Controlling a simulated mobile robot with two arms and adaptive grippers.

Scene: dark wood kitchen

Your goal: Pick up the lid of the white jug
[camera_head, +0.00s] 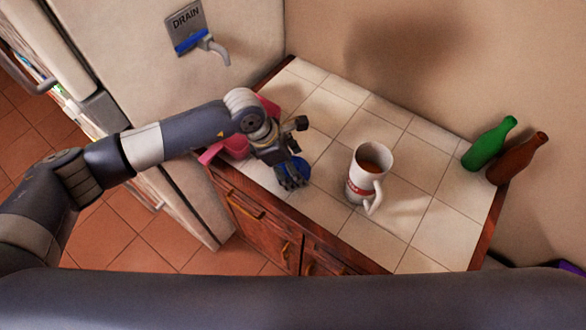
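The white jug (357,184) with a red band stands upright on the tiled counter, its handle towards the front right. Its top is open and brown contents show inside; no lid sits on it. A round blue thing (304,168) lies on the counter left of the jug, partly hidden by my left gripper. I cannot tell whether it is the lid. My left gripper (297,153) is over the counter beside the blue thing, left of the jug, its fingers spread apart. Whether a finger touches the blue thing is unclear. My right gripper is not in view.
A pink-red object (236,146) lies partly behind my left arm at the counter's left edge. A green bottle (488,146) and a brown bottle (518,158) stand at the right end by the wall. A drain tap (205,42) is at upper left. The back tiles are clear.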

